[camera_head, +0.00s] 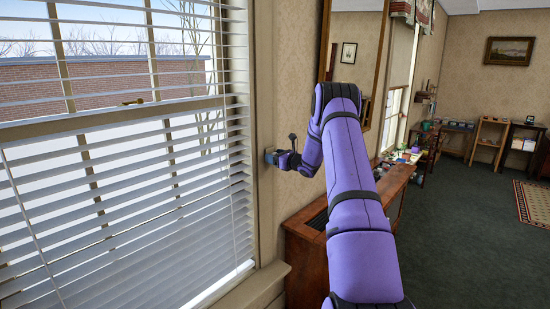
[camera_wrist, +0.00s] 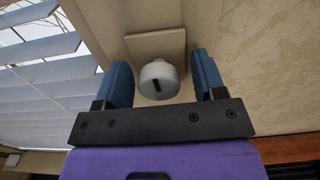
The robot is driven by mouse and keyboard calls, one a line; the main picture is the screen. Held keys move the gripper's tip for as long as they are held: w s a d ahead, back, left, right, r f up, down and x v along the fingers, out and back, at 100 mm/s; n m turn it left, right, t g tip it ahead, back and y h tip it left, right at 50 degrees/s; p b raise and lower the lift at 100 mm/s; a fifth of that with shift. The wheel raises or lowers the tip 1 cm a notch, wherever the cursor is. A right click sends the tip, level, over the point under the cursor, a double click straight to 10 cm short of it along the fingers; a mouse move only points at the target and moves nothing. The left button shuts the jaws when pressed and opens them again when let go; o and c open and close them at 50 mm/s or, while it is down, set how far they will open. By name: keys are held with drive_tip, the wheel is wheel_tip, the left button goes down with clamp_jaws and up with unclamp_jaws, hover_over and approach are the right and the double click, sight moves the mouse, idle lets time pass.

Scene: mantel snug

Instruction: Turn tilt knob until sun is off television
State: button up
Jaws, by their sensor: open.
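The tilt knob (camera_wrist: 159,79) is a round white knob with a dark slot mark, on a beige plate (camera_wrist: 157,45) fixed to the window trim, in the wrist view. My gripper (camera_wrist: 163,75) is open, with one blue finger on each side of the knob and a visible gap to each. In the head view my gripper (camera_head: 270,157) is at the right window trim, and the knob is hidden there. The blinds (camera_head: 120,190) have tilted slats with gaps between them, and the outside shows through. I cannot make out a television in either view.
A wooden cabinet (camera_head: 305,235) stands below my arm, along the wall. A framed mirror (camera_head: 372,60) hangs above it. The window sill (camera_head: 262,288) juts out below the blinds. Open dark carpet (camera_head: 460,240) lies to the right.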

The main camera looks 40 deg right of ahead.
drive_tip(key=c, duration=0.9)
drive_tip(key=shift+d+m, duration=0.1)
drive_tip(key=shift+m, duration=1.7)
drive_tip(key=o, duration=0.9)
drive_tip(key=shift+s, duration=0.15)
drive_tip(key=s, duration=1)
drive_tip(key=shift+s+d, duration=0.2)
drive_tip(key=shift+d, duration=0.25)
